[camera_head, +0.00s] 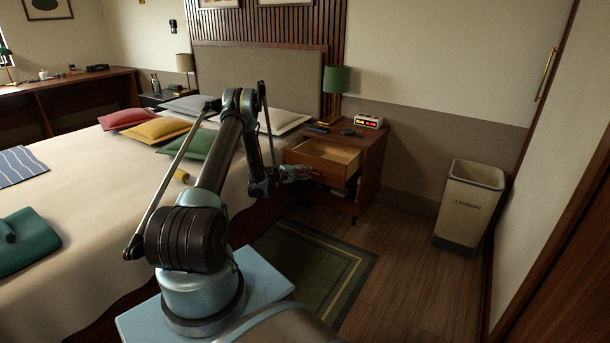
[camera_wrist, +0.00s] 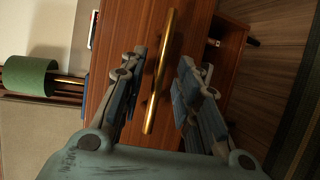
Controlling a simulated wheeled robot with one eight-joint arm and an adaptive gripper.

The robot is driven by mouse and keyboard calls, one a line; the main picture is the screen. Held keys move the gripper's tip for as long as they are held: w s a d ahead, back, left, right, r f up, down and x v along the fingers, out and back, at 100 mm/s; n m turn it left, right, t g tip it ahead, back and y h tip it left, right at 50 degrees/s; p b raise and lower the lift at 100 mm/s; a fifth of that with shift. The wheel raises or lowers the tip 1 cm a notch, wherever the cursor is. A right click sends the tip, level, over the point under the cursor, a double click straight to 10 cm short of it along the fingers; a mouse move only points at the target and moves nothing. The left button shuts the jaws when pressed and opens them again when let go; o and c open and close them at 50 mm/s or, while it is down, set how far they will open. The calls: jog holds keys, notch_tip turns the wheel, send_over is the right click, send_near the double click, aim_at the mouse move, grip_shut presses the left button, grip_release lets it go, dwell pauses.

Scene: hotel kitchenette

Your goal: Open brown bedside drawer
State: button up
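The brown bedside table (camera_head: 371,160) stands right of the bed. Its upper drawer (camera_head: 338,158) is pulled well out, and the pale inside shows and looks empty. My gripper (camera_head: 296,173) is at the drawer's front. In the wrist view, my gripper (camera_wrist: 162,60) has its two fingers spread on either side of a long brass handle (camera_wrist: 158,78) on the brown drawer front (camera_wrist: 187,28). Gaps show between the fingers and the handle. In the head view the handle is mostly hidden by my gripper.
A green lamp (camera_head: 336,82), a red-lit clock (camera_head: 369,121) and small dark items stand on the bedside table. The bed (camera_head: 90,215) lies on the left. A laundry bin (camera_head: 468,205) stands at right. The wooden floor between (camera_head: 400,265) is clear, with a green rug (camera_head: 315,265) nearer me.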

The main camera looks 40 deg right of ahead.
jog(key=v, duration=1.1)
jog(key=shift+a, duration=0.3)
jog(key=shift+w, duration=0.1)
